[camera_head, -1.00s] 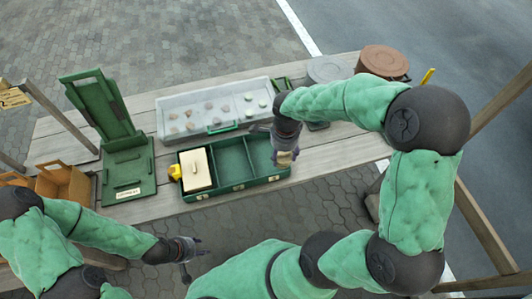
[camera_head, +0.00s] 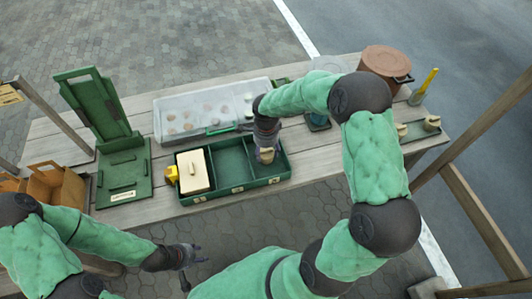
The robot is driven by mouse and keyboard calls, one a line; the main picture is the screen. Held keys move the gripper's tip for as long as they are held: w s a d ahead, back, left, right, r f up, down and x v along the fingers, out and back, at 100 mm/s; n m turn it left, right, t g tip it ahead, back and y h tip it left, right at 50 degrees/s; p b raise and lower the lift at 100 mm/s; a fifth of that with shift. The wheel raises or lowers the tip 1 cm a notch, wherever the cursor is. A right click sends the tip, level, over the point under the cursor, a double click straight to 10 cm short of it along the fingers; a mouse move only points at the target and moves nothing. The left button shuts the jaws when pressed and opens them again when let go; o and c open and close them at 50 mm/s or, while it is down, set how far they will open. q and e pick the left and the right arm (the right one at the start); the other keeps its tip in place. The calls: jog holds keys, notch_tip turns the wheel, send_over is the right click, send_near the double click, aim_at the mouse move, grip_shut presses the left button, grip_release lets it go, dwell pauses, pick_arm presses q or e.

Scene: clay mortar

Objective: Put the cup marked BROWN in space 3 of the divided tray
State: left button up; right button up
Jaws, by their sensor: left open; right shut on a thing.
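The divided tray (camera_head: 238,187) is a green box with compartments on the table's front. A cream slab covers its left compartment; the middle one is empty. My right gripper (camera_head: 266,150) is shut on a small tan cup (camera_head: 267,157) over the tray's right compartment. The gripper partly hides the cup, and I cannot read any marking on it. Whether it touches the tray floor I cannot tell. Labels on the tray's front are too small to read. My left gripper (camera_head: 192,256) is open and empty, in front of the table, below the tray in the picture.
A clear-lidded case (camera_head: 190,98) with several small round pieces lies behind the tray. A green stand (camera_head: 125,175) is at left, beside cardboard boxes (camera_head: 58,187). A brown lidded pot (camera_head: 385,62) stands at back right. A tray at right holds small tan cups (camera_head: 432,122).

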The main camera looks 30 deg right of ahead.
jog(key=shift+f, duration=0.45)
jog(key=shift+f, duration=0.1)
jog(key=o, duration=1.2)
jog(key=shift+c, duration=0.2)
notch_tip(320, 180, up, 12)
jog(key=p, duration=0.3)
